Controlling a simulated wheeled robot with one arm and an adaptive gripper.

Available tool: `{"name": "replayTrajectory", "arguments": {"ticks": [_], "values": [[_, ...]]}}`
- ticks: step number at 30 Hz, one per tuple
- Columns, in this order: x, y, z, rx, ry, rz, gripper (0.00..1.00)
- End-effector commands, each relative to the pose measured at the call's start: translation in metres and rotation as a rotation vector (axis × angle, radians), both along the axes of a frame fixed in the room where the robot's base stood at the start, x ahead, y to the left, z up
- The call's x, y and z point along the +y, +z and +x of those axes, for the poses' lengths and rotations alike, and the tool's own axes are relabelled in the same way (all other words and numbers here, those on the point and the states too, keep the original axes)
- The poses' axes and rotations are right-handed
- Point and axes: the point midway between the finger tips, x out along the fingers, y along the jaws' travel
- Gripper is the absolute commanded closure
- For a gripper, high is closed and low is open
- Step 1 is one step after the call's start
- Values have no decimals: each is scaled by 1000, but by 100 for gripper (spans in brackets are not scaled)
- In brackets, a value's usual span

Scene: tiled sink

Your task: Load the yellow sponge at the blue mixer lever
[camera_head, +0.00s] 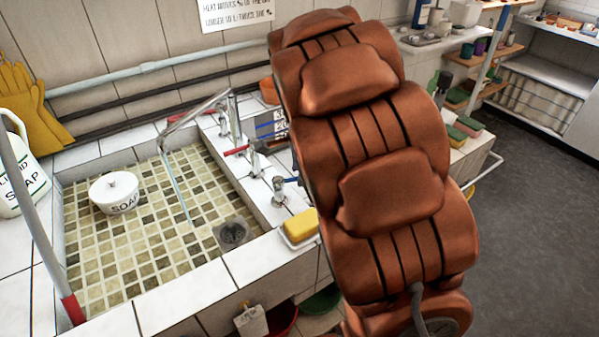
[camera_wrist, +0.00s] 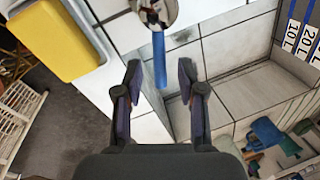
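The yellow sponge (camera_head: 300,228) lies on a white dish at the sink's front right corner. It also shows large at the top left of the wrist view (camera_wrist: 60,35). The blue mixer lever (camera_wrist: 159,62) sticks out from a round chrome body (camera_wrist: 155,12) in the wrist view. In the head view the chrome mixer with its blue lever (camera_head: 290,180) stands on the sink's right ledge. My gripper (camera_wrist: 160,76) is open and empty, its fingertips either side of the lever's end in the picture. I cannot tell whether they touch it. The head view does not show the gripper.
The tiled basin (camera_head: 110,250) holds a white soap pot (camera_head: 114,193) and a drain (camera_head: 232,234). A tall curved tap (camera_head: 172,165) and a red lever (camera_head: 236,151) stand near the mixer. A soap bottle (camera_head: 22,175) is at far left. Open floor (camera_head: 535,220) lies right.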

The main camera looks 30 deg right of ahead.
Motion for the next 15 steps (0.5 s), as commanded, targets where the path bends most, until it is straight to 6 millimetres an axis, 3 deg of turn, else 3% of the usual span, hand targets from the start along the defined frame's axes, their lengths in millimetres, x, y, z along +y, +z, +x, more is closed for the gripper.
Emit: {"name": "replayTrajectory", "arguments": {"ticks": [15], "values": [[3,88,-16,-5,0,-2,61]]}}
